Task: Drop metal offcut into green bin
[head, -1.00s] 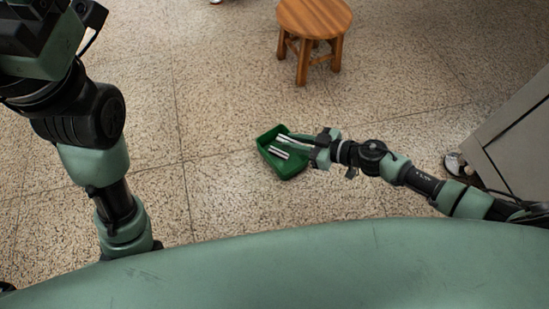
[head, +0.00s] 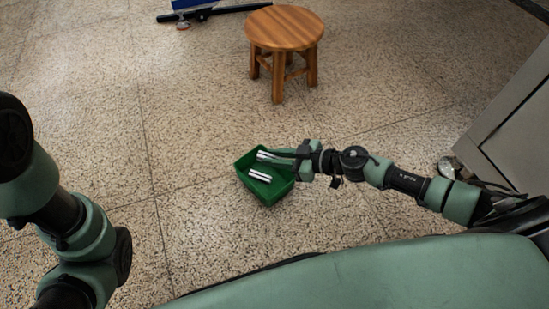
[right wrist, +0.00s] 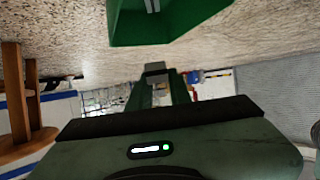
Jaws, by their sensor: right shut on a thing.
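The green bin (head: 282,192) sits on the speckled floor in the middle of the head view. Its green wall (right wrist: 160,28) also shows at the top of the right wrist view. A shiny metal piece (head: 259,175) lies inside the bin. My right gripper (head: 284,155) reaches in from the right at the bin's far rim, shut on another shiny metal offcut (head: 266,156) that extends over the bin's opening. In the right wrist view the gripper fingers (right wrist: 156,85) point toward the bin; the grip itself is hard to make out. My left gripper is outside the frames.
A round wooden stool (head: 284,30) stands beyond the bin. A blue and black long-handled item (head: 210,13) lies at the top. A grey cabinet (head: 515,115) with a caster stands at the right. The floor left of the bin is clear.

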